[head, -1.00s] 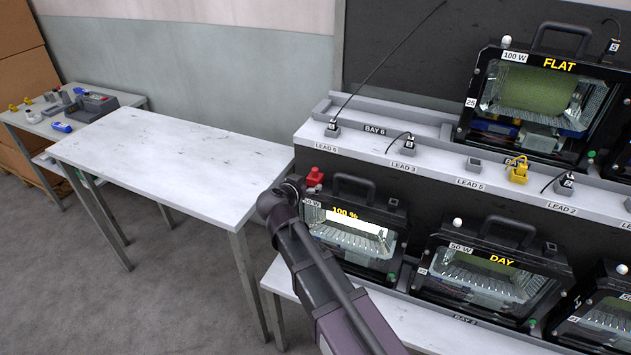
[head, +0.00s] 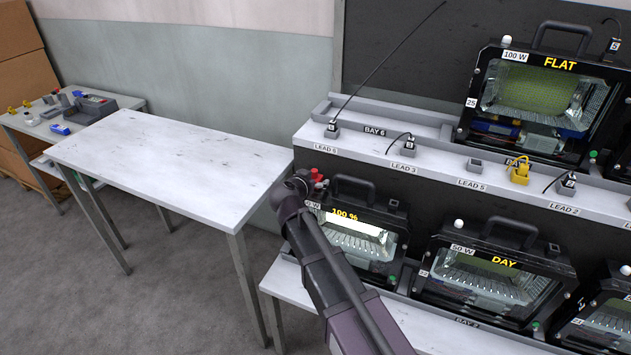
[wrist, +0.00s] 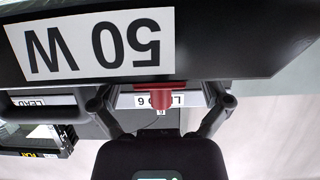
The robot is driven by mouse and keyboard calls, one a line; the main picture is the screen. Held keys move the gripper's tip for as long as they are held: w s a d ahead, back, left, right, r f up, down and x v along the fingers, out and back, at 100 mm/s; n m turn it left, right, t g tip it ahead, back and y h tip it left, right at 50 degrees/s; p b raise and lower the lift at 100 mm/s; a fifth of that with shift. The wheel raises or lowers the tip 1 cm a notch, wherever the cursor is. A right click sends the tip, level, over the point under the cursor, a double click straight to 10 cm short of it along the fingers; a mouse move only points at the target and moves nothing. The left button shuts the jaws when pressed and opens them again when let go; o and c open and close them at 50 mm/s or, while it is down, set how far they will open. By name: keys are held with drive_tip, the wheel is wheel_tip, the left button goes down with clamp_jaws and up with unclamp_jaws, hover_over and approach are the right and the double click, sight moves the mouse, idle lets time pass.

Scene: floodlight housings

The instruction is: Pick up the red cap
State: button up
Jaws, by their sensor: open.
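The red cap (head: 316,174) sits at the top left corner of the lower floodlight housing (head: 352,240) that reads 100 %. It is partly hidden behind my wrist in the head view. In the wrist view the red cap (wrist: 153,101) shows between the two dark fingers of my gripper (wrist: 160,98), under the housing's dark edge with the upside-down 50 W label (wrist: 95,45). My gripper is open, with a finger on either side of the cap and gaps left and right. I cannot tell whether either finger touches it.
The white shelf (head: 385,152) with the lead sockets runs just above and behind. More housings (head: 490,270) stand to the right on the lower shelf. An empty white table (head: 170,165) is to the left. A small table with parts (head: 60,115) is at the far left.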

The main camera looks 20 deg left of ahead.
sight(315, 169)
drive_tip(key=shift+w+f, duration=0.15)
drive_tip(key=shift+w, duration=0.2)
idle(0.3)
drive_tip(key=c, duration=1.2)
wheel_tip(315, 169, up, 4)
drive_tip(key=p, duration=0.3)
drive_tip(key=shift+f, duration=0.25)
drive_tip(key=s+d, duration=0.2)
drive_tip(key=s, duration=0.2)
drive_tip(key=s+d+r+p, duration=0.1)
drive_tip(key=s+d, duration=0.2)
drive_tip(key=s, duration=0.2)
drive_tip(key=s+d+p, duration=0.1)
drive_tip(key=s+d, duration=0.2)
drive_tip(key=s, duration=0.1)
drive_tip(key=shift+s+d+r, duration=0.15)
drive_tip(key=shift+s+r, duration=0.15)
drive_tip(key=shift+s, duration=0.1)
